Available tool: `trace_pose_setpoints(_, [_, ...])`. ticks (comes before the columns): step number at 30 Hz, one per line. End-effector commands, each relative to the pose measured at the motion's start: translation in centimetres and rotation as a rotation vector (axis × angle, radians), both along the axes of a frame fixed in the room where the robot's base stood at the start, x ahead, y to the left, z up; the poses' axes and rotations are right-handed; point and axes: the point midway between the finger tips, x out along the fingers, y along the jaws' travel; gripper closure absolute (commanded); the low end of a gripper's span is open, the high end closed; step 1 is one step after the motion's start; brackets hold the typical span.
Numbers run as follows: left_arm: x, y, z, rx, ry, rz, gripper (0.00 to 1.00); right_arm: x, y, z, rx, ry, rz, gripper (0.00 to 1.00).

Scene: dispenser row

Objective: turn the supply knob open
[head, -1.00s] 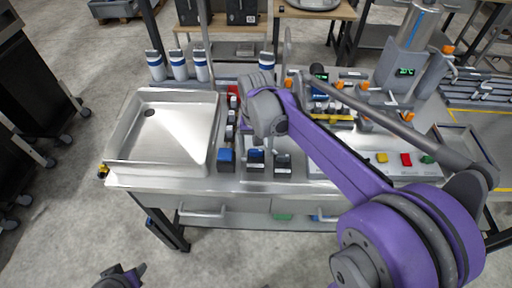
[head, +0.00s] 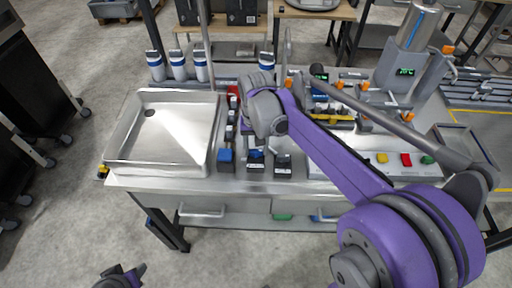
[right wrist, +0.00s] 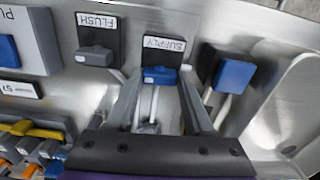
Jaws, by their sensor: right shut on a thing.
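The supply knob (right wrist: 160,75) is a small blue handle on a dark base, with a white "SUPPLY" label read upside down in the right wrist view. My right gripper (right wrist: 161,83) reaches it from below in that view, one finger on each side, and is shut on the knob. In the head view the supply knob (head: 256,158) is the middle of three at the bench's front edge. There my right gripper (head: 262,122) is above and behind it, its fingertips mostly hidden. My left gripper (head: 122,277) is low at the front, clear of the bench; its jaw state is unclear.
A grey flush knob (right wrist: 95,56) and another blue knob (right wrist: 234,72) flank the supply knob closely. A metal sink (head: 160,135) stands left of the knobs. Yellow, red and green buttons (head: 405,159) lie to the right. White-and-blue bottles (head: 178,66) stand behind the sink.

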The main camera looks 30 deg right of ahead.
Motion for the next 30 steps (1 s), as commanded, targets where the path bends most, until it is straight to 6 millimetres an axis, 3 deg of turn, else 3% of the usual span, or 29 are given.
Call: trace_pose_setpoints(30, [-0.12, 0.0, -0.36, 0.0, 0.002, 0.0, 0.5, 0.01, 0.0, 0.04, 0.0, 0.0, 0.888, 1.0])
